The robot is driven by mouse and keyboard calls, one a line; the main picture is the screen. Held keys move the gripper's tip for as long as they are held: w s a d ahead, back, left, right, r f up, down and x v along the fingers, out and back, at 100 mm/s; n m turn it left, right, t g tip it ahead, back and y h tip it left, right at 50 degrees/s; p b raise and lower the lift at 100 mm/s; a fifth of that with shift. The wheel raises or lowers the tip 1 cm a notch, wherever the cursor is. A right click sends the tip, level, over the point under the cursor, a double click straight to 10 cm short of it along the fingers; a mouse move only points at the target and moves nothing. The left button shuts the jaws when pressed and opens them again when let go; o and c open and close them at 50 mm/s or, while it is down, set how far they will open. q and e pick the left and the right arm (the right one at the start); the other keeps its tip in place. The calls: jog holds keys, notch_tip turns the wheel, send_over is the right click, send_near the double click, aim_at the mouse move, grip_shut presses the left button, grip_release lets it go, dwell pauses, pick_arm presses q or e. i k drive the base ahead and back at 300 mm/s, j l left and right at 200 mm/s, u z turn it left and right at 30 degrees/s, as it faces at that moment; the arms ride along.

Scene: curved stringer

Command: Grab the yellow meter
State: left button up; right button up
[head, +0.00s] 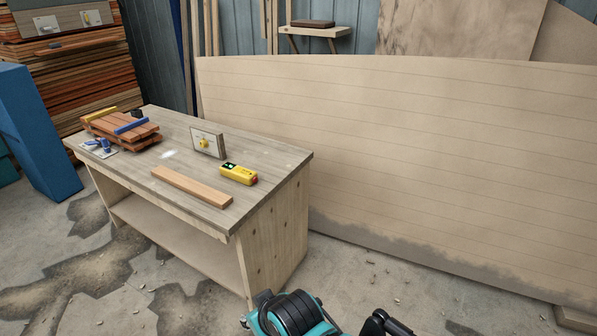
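The yellow meter (238,174) lies on the wooden workbench (207,214), near its right end. It is a small yellow block with a dark, green-lit display at its left end. Nothing is touching it from above. Teal and black parts, which look like my own arm, show at the bottom edge of the head view. I cannot make out any gripper fingers there, and neither gripper is seen at the meter.
A wooden bar (192,187) lies left of the meter, and an upright plate with a yellow knob (207,142) stands behind it. Stacked boards (125,133) with clamps sit at the far left. A large wooden panel (420,150) leans behind. Floor right of the bench is mostly clear.

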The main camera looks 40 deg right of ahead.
aim_at(236, 173)
jog(key=z, duration=0.8)
jog(key=i+l+u, duration=0.2)
jog(key=i+l, duration=0.4)
